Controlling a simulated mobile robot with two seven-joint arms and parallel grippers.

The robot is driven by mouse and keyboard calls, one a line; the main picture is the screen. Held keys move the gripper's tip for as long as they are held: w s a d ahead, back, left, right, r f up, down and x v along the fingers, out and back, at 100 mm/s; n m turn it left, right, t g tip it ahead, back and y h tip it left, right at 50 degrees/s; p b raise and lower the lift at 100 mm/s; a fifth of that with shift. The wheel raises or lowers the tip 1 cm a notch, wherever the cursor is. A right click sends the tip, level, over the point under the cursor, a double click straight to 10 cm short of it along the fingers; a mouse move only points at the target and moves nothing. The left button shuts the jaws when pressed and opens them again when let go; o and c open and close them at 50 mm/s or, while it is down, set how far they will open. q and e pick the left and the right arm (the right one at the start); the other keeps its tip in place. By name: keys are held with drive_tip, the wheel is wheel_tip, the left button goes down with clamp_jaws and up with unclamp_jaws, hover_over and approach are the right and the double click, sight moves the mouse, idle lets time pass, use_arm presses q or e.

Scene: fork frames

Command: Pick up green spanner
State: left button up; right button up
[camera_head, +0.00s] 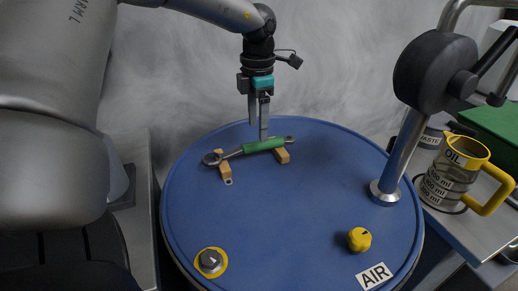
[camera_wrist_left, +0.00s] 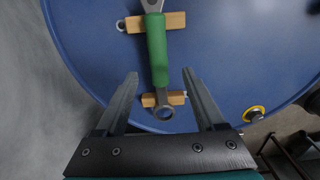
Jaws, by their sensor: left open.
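The green spanner (camera_head: 264,145) has a green grip and grey metal ends. It lies across two small wooden blocks (camera_head: 224,167) on top of the blue drum (camera_head: 290,215). In the left wrist view the spanner (camera_wrist_left: 156,48) runs lengthwise up the picture, with its ring end nearest the gripper. My left gripper (camera_head: 258,132) points down just above the green grip. In the left wrist view its open fingers (camera_wrist_left: 160,73) appear on either side of the spanner, with nothing held. Whether the fingertips reach down to the grip's level is unclear. My right gripper is not in view.
A metal post (camera_head: 400,150) with a dark round part stands on the drum's right side. A yellow knob (camera_head: 360,239), a yellow-ringed cap (camera_head: 211,262) and an AIR label (camera_head: 374,276) are at the drum's front. A yellow OIL jug (camera_head: 450,175) stands at the right.

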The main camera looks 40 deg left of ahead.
sight(259, 142)
use_arm(q)
drive_tip(key=shift+w+f+b, duration=0.2)
drive_tip(key=shift+f+b, duration=0.5)
drive_tip(key=shift+f, duration=2)
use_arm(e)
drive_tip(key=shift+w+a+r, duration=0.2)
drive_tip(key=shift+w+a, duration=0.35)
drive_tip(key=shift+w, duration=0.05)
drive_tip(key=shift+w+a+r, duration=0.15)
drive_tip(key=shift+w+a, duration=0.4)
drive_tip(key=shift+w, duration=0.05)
use_arm(q)
drive_tip(key=shift+c, duration=0.2)
clamp_jaws()
drive_tip(key=shift+r, duration=0.1)
